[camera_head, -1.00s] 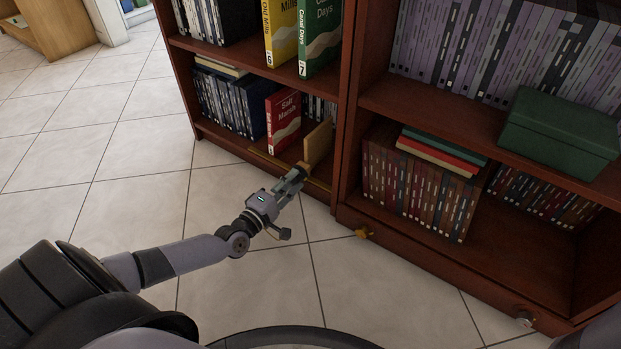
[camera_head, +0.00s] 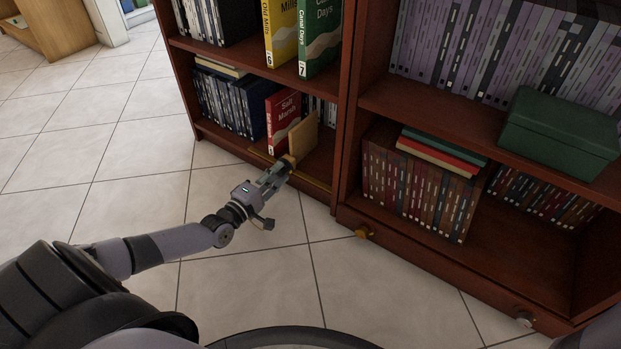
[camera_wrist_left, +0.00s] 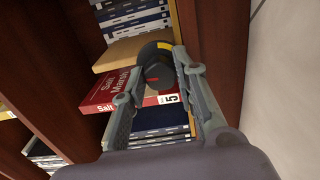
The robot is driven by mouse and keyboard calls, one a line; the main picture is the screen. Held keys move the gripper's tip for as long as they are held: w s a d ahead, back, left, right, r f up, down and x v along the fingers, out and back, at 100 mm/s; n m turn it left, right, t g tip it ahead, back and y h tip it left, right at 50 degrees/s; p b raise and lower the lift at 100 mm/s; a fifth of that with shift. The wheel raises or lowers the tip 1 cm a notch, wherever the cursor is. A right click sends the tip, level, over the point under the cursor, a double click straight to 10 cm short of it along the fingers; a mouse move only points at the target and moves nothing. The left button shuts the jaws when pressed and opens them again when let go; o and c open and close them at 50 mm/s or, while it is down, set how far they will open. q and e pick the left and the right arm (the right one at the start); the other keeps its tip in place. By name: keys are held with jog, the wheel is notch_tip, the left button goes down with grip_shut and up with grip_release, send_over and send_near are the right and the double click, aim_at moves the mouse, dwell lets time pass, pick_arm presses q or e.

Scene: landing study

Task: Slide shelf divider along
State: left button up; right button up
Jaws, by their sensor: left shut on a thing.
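The shelf divider (camera_head: 303,138) is an upright light-wood panel on the bottom shelf of the left bookcase. It also shows in the left wrist view (camera_wrist_left: 122,52), with a dark round knob (camera_wrist_left: 158,72) at its front. My left gripper (camera_head: 284,167) is shut on the divider's knob at the shelf's front edge. The fingers partly hide the knob. A red book, Salt Marsh (camera_head: 284,117), stands just left of the divider, close to it; I cannot tell whether they touch. My right gripper is out of view.
A brass-coloured rail (camera_head: 314,184) runs along the shelf front. Dark volumes (camera_head: 230,103) stand left of the red book. The bookcase's upright side (camera_head: 345,120) is at the right, with bare shelf between it and the divider. Tiled floor (camera_head: 130,185) lies clear in front.

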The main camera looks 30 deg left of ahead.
pick_arm(q)
jog(key=a, duration=1.3)
jog(key=shift+w, duration=0.45)
dwell(1.0)
jog(key=shift+o, duration=0.2)
jog(key=shift+a, duration=0.35)
jog(key=shift+a, duration=0.55)
jog(key=shift+c, duration=0.5)
dwell(0.9)
jog(key=shift+d, duration=0.1)
jog(key=o, duration=1.1)
jog(key=shift+d, duration=0.15)
jog(key=shift+c, duration=0.2)
